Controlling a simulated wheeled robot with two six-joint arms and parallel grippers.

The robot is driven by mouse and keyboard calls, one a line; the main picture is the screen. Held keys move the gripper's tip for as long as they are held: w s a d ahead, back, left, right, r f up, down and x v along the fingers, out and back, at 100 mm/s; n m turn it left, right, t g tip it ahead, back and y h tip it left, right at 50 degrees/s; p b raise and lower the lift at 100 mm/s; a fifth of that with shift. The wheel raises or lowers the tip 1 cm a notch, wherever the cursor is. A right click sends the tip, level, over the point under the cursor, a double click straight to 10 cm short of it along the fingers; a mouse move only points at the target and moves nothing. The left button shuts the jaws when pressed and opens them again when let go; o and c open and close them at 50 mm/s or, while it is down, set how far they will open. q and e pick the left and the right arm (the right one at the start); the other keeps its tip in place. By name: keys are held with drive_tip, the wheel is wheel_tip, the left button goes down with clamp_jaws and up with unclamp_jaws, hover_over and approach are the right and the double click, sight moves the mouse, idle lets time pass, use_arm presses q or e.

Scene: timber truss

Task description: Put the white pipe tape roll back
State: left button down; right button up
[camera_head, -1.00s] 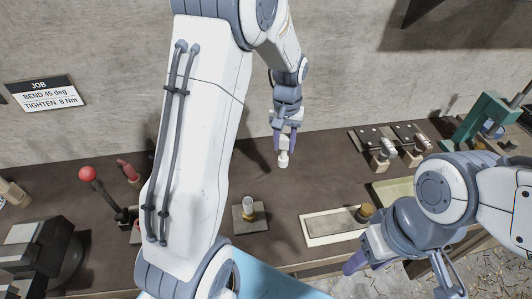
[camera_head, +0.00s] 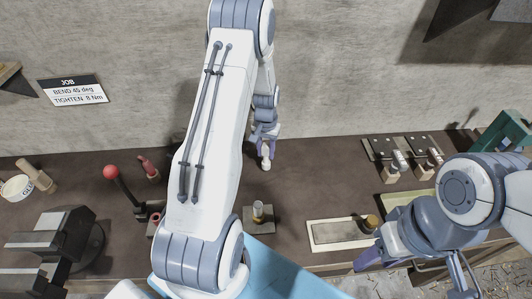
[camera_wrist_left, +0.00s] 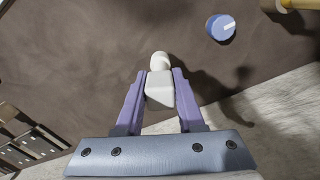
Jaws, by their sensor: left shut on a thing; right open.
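My left gripper (camera_head: 266,157) is shut on a small white piece (camera_head: 266,164) with a rounded end. In the left wrist view the white piece (camera_wrist_left: 160,88) sits between the two purple fingers (camera_wrist_left: 154,90), its rounded end pointing away from the palm. I cannot tell whether it is the white pipe tape roll. It hangs over the dark bench near the wall; whether it touches the bench is unclear. My right gripper (camera_head: 412,278) is open over the front right edge of the bench, partly hidden by its own arm.
A blue round thing (camera_wrist_left: 221,27) lies beyond the left fingers. A post on a square base (camera_head: 258,212), a white tray (camera_head: 338,232), a rack with white-capped pieces (camera_head: 402,158), a red-knobbed lever (camera_head: 112,173) and a vise (camera_head: 45,245) stand on the bench (camera_head: 285,205).

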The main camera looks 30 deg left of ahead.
use_arm(q)
drive_tip(key=shift+f+p, duration=0.4)
drive_tip(key=shift+f, duration=0.75)
use_arm(e)
drive_tip(key=shift+r, duration=0.65)
use_arm(q)
drive_tip(key=shift+f, duration=0.1)
drive_tip(key=shift+f, duration=0.15)
drive_tip(key=c, duration=0.5)
unclamp_jaws()
use_arm(e)
drive_tip(key=shift+f, duration=0.1)
